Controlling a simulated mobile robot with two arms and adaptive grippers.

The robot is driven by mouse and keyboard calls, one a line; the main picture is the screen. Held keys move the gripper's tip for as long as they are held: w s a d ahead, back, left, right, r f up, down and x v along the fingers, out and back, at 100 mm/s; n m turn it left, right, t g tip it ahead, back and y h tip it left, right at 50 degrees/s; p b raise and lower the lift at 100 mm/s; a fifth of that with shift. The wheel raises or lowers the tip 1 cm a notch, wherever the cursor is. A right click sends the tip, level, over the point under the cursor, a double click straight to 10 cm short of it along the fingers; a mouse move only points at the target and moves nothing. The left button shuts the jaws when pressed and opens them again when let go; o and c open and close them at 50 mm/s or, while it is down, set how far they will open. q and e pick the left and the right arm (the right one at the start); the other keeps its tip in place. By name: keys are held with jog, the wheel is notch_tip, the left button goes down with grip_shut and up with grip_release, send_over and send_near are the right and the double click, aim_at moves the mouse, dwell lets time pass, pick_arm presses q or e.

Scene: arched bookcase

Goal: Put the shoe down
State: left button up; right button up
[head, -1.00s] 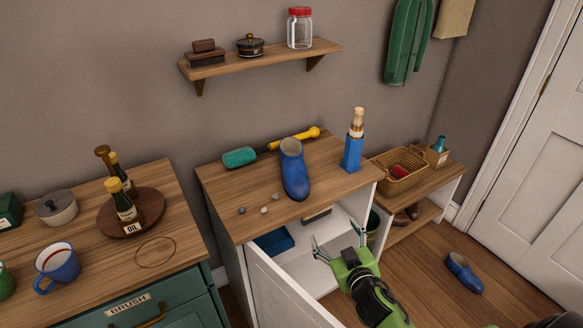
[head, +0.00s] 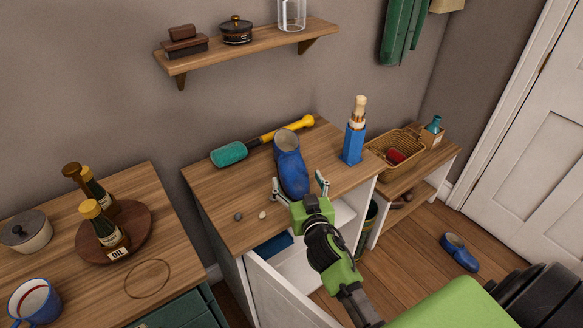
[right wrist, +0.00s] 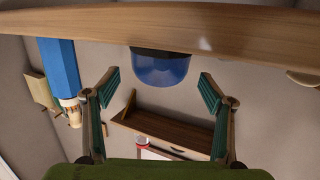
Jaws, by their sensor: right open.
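A blue shoe (head: 290,162) sits on the wooden top of the white cabinet (head: 232,208), its toe toward the front edge. It also shows in the right wrist view (right wrist: 160,66), with the counter edge above it, so that picture is upside down. My right gripper (head: 299,184) is open, at the front of the cabinet top, its fingers spread to either side of the toe. In the right wrist view the gripper (right wrist: 155,84) is empty, with a gap between fingers and shoe. Another blue shoe (head: 460,253) lies on the floor at right. My left gripper is out of view.
A teal-headed yellow-handled tool (head: 230,154) lies behind the shoe. Small pebbles (head: 262,215) lie at left. The cabinet door (head: 282,298) hangs open below. A basket (head: 398,152) stands on the right bench.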

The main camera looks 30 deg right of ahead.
aim_at(292, 168)
jog(key=shift+w+d+f, duration=0.1)
jog(key=shift+w+f, duration=0.05)
jog(key=shift+w, duration=0.55)
jog(key=shift+w+f, duration=0.1)
jog(key=shift+w, duration=0.15)
jog(key=shift+w+d, duration=0.2)
jog(key=shift+w, duration=0.15)
jog(key=x, duration=0.4)
jog(key=shift+w+d+f, duration=0.1)
jog(key=shift+w+f, duration=0.1)
jog(key=shift+f, duration=0.15)
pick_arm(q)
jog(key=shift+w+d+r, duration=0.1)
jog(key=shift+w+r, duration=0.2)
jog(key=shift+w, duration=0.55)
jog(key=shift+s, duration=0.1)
pick_arm(e)
jog(key=shift+c, duration=0.4)
jog(key=c, duration=1.2)
jog(key=shift+r, duration=0.1)
jog(key=shift+c, duration=0.6)
